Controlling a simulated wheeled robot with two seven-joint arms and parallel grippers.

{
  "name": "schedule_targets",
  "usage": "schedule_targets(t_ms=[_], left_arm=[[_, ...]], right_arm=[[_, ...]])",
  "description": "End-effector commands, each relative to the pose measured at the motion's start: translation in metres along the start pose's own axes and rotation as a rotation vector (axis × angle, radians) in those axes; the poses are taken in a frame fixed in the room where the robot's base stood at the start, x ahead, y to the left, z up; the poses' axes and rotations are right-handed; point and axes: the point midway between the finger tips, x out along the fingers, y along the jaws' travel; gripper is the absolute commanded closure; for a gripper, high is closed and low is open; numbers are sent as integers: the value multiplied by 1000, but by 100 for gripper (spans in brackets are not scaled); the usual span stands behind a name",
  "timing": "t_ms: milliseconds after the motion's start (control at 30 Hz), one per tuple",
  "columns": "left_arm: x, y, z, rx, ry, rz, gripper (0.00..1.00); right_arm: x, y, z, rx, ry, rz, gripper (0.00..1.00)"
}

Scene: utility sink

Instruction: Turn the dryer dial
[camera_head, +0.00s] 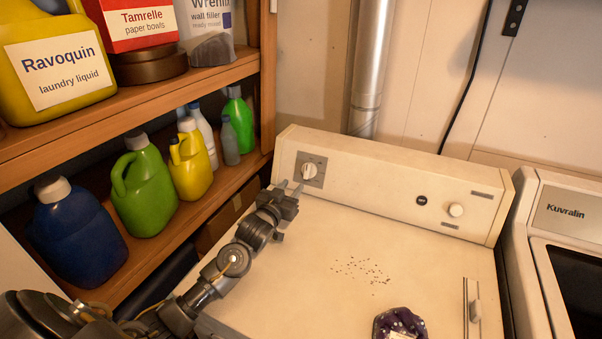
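The dryer (330,235) is cream-coloured with a raised control panel along its back edge. The dryer dial (309,170) is a white knob on a grey square plate at the left end of the panel. My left gripper (289,188) is just in front of and below the dial, to its left. Its two fingers point up towards the panel and look spread, with nothing seen between them. It seems apart from the dial, though the exact gap is hard to judge. My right gripper is not in view.
A wooden shelf (190,85) with several bottles stands close on the left of my arm. A smaller round knob (456,210) sits at the panel's right. A second machine (570,225) stands at right.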

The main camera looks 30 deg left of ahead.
Motion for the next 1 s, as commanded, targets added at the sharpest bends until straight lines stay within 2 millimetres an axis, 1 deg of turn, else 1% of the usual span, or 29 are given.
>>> schedule_targets(t_ms=[100,300,500,700,1000], left_arm=[[18,0,-3,0,0,-1,64],[57,0,-3,-1,-1,-1,64],[86,1,-1,0,-1,-1,64],[99,1,0,-1,0,1,64],[100,1,0,-1,0,1,64]], right_arm=[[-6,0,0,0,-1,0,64],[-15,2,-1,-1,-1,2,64],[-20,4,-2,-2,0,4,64],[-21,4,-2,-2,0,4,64],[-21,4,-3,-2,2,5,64]])
